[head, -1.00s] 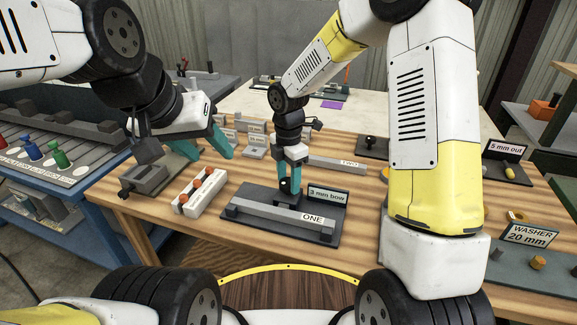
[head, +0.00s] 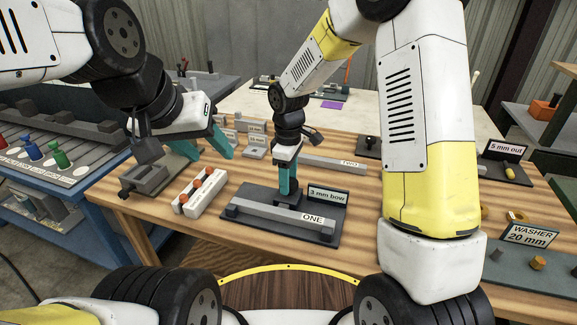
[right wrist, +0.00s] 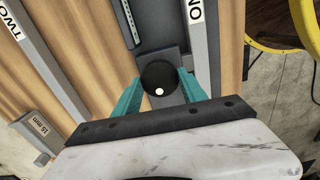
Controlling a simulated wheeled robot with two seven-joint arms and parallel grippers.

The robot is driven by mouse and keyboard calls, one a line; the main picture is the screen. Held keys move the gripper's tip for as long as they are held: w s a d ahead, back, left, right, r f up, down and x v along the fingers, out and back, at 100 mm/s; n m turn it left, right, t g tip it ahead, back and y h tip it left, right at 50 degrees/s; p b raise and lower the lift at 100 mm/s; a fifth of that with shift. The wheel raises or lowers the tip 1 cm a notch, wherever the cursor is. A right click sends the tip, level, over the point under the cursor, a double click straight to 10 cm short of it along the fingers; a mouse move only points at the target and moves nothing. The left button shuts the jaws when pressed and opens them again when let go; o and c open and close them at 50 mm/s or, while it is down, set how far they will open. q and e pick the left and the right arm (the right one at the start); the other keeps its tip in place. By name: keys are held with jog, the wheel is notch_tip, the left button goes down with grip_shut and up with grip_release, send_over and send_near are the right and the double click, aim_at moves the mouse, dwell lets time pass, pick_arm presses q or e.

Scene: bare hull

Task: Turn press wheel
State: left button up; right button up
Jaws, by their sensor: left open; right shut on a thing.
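My right gripper (head: 285,190) points down over a dark fixture plate (head: 262,199) with a grey bar marked ONE (head: 280,219) and a sign reading 3 mm bow (head: 328,195). In the right wrist view its two teal fingers are shut on a round black knob (right wrist: 159,77) with a white spot. The fingers hide most of the knob in the head view. I cannot tell whether this knob is part of the press wheel. My left gripper (head: 212,156) is open and empty, above the left part of the bench.
A white block with orange knobs (head: 200,192) and a grey clamp-like tool (head: 145,181) are left of the plate. A bar marked TWO (head: 338,163) lies behind it. A WASHER 20 mm sign (head: 529,234) stands at right. Bare wood shows at the front edge.

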jog(key=m, duration=0.5)
jog(key=shift+m, duration=0.3)
jog(key=m, duration=0.6)
jog(key=shift+w, duration=0.1)
jog(key=m, duration=0.5)
jog(key=shift+m, duration=0.3)
jog(key=m, duration=0.5)
jog(key=shift+r, duration=0.1)
jog(key=shift+m, duration=0.3)
jog(key=o, duration=1.4)
jog(key=shift+c, duration=0.2)
